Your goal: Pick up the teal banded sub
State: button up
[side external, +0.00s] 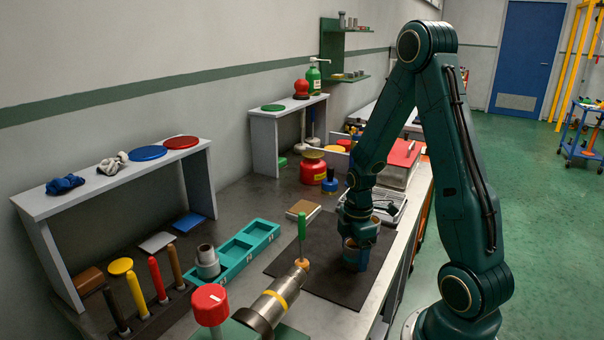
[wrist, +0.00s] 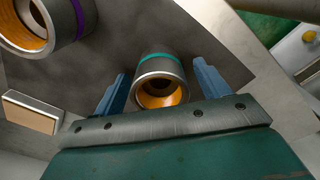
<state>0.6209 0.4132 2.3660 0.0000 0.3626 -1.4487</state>
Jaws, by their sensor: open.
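The teal banded sub (wrist: 160,64) is a short grey metal cylinder with a teal ring and an orange-lined bore, on the dark mat in the wrist view. My gripper (wrist: 159,84) is open, with one blue finger on each side of the sub and a small gap showing on both sides. The bore's near end faces the camera. In the side view my gripper (side external: 356,258) is low over the dark mat (side external: 335,287), and I cannot make out the teal banded sub there.
A purple-banded sub (wrist: 52,24) lies at the upper left in the wrist view. In the side view, a yellow-banded pipe (side external: 279,298), a green-handled tool (side external: 301,226) and a teal tray (side external: 240,250) with a grey fitting (side external: 207,262) are left of my gripper.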

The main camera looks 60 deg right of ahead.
jog(key=c, duration=1.2)
jog(key=shift+c, duration=0.2)
jog(key=shift+r, duration=0.2)
notch_tip(320, 180, up, 20)
jog(key=shift+w+f, duration=0.1)
jog(key=shift+f, duration=0.1)
dwell(0.5)
